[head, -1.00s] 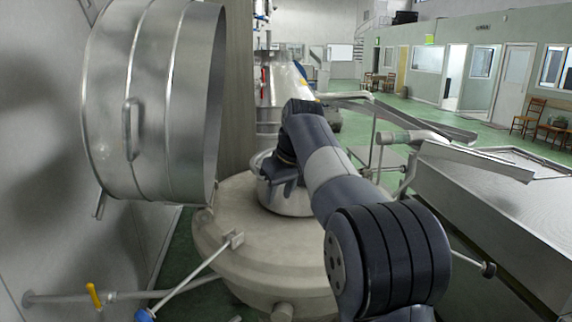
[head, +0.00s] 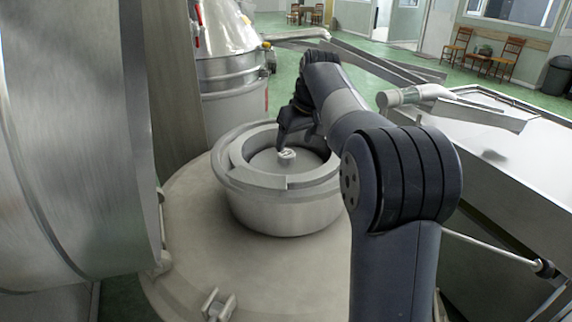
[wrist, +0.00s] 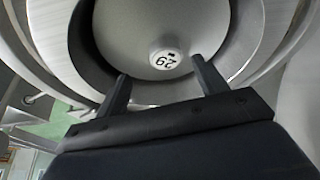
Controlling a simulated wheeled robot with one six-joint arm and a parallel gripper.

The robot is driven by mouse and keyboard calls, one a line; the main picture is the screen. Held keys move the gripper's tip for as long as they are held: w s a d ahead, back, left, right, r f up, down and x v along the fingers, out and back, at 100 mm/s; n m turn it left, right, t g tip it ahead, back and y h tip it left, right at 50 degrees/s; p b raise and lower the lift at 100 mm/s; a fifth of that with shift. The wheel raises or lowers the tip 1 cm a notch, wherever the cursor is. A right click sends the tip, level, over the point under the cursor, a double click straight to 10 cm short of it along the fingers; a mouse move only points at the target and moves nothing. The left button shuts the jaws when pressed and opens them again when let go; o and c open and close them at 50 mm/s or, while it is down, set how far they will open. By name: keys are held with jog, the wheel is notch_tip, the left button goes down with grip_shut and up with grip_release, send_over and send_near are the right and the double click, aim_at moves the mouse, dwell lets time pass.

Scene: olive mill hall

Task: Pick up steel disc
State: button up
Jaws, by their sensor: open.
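The steel disc (head: 287,156) is a small, short round piece with a pale top. It sits on the floor of a round steel basin (head: 285,215). In the wrist view the disc (wrist: 165,60) shows a dark number on its top face. My gripper (head: 298,145) reaches down into the basin from the upper right. In the wrist view my gripper (wrist: 160,72) is open, with one finger on each side of the disc's line and the disc just ahead between the tips. I cannot tell whether a finger touches it. Nothing is held.
The basin's raised rim (head: 240,187) surrounds my gripper. The basin stands on a wide pale round lid (head: 270,275). A large steel drum (head: 70,150) is close on the left. A steel tank (head: 230,70) stands behind, and a long trough (head: 510,190) is at the right.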

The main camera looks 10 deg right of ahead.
aim_at(287, 153)
jog(key=shift+a+x, duration=0.2)
jog(key=shift+x, duration=1.15)
jog(key=shift+a+x, duration=0.25)
jog(key=shift+x, duration=1.15)
jog(key=shift+r, duration=0.1)
jog(key=shift+c, duration=0.2)
jog(key=shift+r, duration=0.1)
jog(key=c, duration=1.3)
